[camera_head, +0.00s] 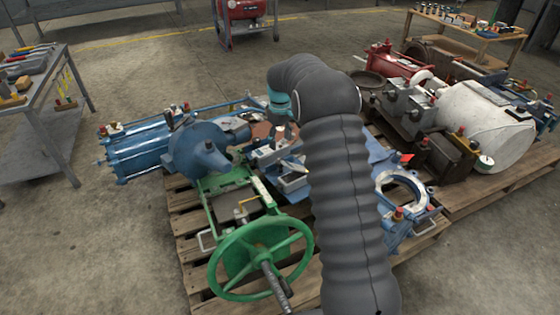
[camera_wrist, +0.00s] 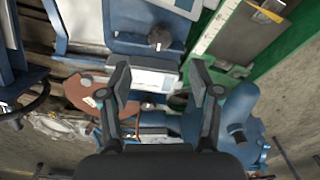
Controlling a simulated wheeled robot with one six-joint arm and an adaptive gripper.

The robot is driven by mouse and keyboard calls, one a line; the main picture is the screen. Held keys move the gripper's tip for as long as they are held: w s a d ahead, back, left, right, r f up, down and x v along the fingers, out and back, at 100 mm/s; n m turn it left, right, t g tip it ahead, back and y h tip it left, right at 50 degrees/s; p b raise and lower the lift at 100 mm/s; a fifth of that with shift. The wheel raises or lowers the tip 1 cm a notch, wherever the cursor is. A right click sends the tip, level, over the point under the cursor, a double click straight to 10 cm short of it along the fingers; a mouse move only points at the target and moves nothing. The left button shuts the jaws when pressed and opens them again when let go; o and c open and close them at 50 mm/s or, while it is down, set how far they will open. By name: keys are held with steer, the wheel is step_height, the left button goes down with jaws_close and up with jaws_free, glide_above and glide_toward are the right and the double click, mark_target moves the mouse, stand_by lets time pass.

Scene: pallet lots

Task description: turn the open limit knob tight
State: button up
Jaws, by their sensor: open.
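In the wrist view my gripper (camera_wrist: 162,82) is open, its two dark fingers apart over a blue assembly with white-grey blocks (camera_wrist: 150,76). A small round grey knob (camera_wrist: 160,38) sits on the blue block beyond the fingertips. Another small rounded metal part (camera_wrist: 148,104) shows between the fingers. I cannot tell which of these is the open limit knob. Neither is visibly gripped. In the head view my arm's dark sleeve hides the gripper, which is over the middle of the pallet near the grey blocks (camera_head: 290,180).
A green valve with a handwheel (camera_head: 262,258) stands at the pallet's front; its green frame shows in the wrist view (camera_wrist: 250,30). A blue actuator (camera_head: 165,145) lies left. A second pallet (camera_head: 500,185) holds a white cylinder (camera_head: 480,125). Concrete floor is free at the left.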

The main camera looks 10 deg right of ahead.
mark_target(280, 159)
step_height(280, 159, down, 9)
steer(key=shift+f+b, duration=0.15)
steer(key=shift+b, duration=0.3)
steer(key=c, duration=1.1)
